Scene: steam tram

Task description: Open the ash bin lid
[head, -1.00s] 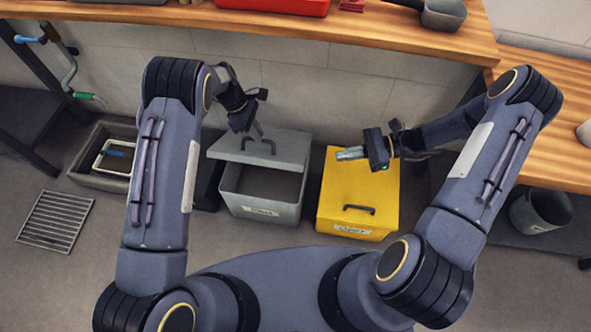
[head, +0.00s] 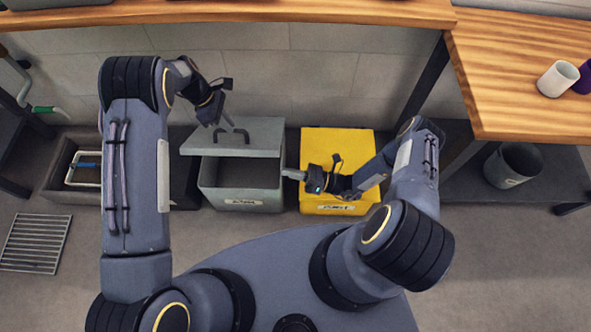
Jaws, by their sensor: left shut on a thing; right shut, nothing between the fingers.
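The grey bin (head: 240,200) stands on the floor below the bench, with a small label on its front that is too small to read. Its flat grey lid (head: 262,134) is away from the front of the opening, so part of the dark inside shows. My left gripper (head: 226,124) is shut at the dark lid handle (head: 240,133), seemingly on it; the contact is partly hidden. My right gripper (head: 292,174) is shut and empty, pointing left between the grey bin's right side and the yellow bin (head: 310,145).
The yellow bin stands close to the right of the grey one. A floor grate (head: 35,243) lies at lower left. A dark bucket (head: 514,165) and a white cup (head: 557,79) are at right.

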